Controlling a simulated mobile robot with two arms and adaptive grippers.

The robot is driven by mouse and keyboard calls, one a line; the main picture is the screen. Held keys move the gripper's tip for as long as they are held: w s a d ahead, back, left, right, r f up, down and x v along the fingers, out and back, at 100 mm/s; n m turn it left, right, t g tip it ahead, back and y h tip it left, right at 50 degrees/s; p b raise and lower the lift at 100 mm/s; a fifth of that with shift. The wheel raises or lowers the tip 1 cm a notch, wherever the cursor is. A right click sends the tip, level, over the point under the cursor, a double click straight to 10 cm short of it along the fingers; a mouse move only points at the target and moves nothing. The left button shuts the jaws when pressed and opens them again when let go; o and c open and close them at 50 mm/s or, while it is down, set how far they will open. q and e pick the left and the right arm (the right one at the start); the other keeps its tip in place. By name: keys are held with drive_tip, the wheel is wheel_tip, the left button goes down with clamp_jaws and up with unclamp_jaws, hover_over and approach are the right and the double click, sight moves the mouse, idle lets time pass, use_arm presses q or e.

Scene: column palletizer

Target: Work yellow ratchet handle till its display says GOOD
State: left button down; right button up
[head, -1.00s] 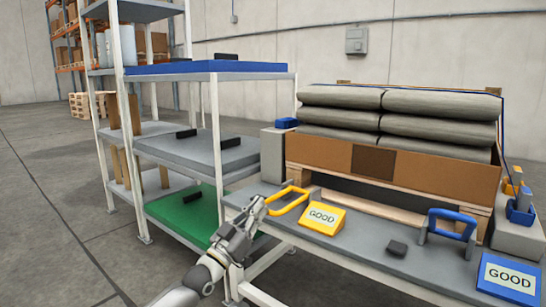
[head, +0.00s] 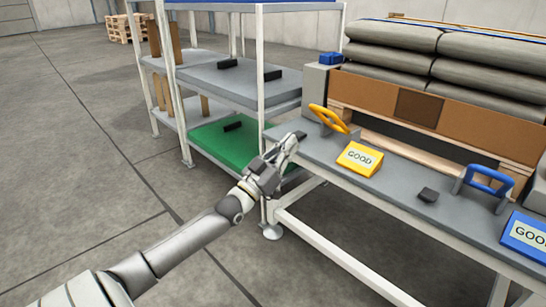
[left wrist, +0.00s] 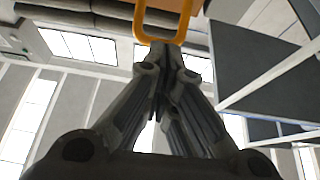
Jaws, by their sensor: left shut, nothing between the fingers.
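The yellow ratchet handle (head: 329,119) stands tilted at the left end of the grey bench (head: 400,197). It also shows at the top of the left wrist view (left wrist: 164,36), beyond the fingertips. The yellow display (head: 360,158) beside it reads GOOD. My left gripper (head: 296,137) is shut and empty at the bench's left end, just left of the yellow handle and apart from it in the head view. In the left wrist view its closed fingers (left wrist: 168,52) point toward the handle; I cannot tell the exact gap. My right gripper is not in view.
A blue handle (head: 488,180) and a blue display (head: 528,236), partly cut off, are farther right on the bench. A shelf rack (head: 225,82) stands left; the floor in front is open.

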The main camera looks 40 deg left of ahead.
use_arm(q)
drive_tip(key=p+v, duration=0.2)
drive_tip(key=v, duration=0.4)
drive_tip(key=shift+f, duration=0.15)
drive_tip(key=shift+d, duration=0.15)
idle(1.8)
